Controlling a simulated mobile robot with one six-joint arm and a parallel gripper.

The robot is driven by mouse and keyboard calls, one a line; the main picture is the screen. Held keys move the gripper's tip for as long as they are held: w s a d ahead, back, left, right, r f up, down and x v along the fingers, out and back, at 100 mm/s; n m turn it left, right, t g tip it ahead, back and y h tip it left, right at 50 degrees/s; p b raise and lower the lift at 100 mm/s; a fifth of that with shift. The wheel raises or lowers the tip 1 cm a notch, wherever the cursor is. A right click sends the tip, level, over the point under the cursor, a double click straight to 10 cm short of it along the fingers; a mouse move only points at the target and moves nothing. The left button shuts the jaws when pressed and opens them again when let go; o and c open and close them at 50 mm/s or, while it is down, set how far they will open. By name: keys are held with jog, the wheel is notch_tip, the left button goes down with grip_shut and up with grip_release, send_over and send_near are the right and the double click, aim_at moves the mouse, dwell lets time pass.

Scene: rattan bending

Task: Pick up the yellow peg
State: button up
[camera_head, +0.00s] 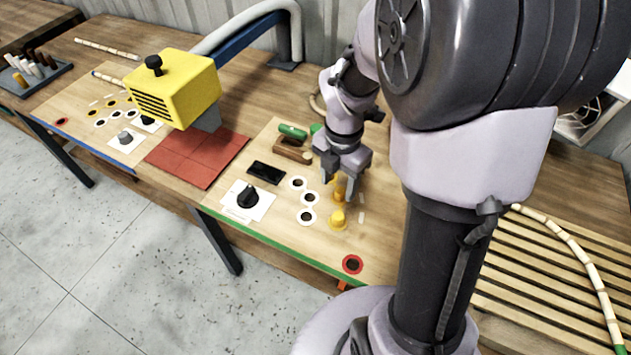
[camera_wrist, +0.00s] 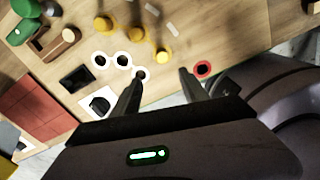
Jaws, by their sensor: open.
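Several yellow pegs stand in a row on the wooden board. The nearest yellow peg (camera_head: 338,217) is clear of my fingers in the head view, and the yellow peg behind it (camera_head: 339,193) is just below my fingertips. In the wrist view I see three yellow pegs: one at the left (camera_wrist: 103,25), one in the middle (camera_wrist: 137,33) and one at the right (camera_wrist: 162,56). My gripper (camera_head: 337,190) is open and empty above the board. In the wrist view its two fingers (camera_wrist: 158,84) are apart, and the pegs lie beyond their tips.
White-ringed holes (camera_head: 307,216) lie left of the pegs. A red-ringed hole (camera_head: 352,264) is near the board's front edge. A slatted rack (camera_head: 545,285) is at the right.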

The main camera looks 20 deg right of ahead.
jog(key=b, duration=0.3)
send_near(339, 215)
jog(key=f, duration=0.5)
jog(key=shift+w+a+f, duration=0.1)
jog(key=shift+a, duration=0.2)
jog(key=f+b, duration=0.1)
jog(key=f, duration=0.1)
jog(key=f+b, duration=0.2)
jog(key=f, duration=0.1)
jog(key=shift+d+f+b, duration=0.3)
jog(key=shift+b, duration=0.1)
jog(key=shift+r, duration=0.2)
jog(key=shift+c, duration=0.2)
grip_shut()
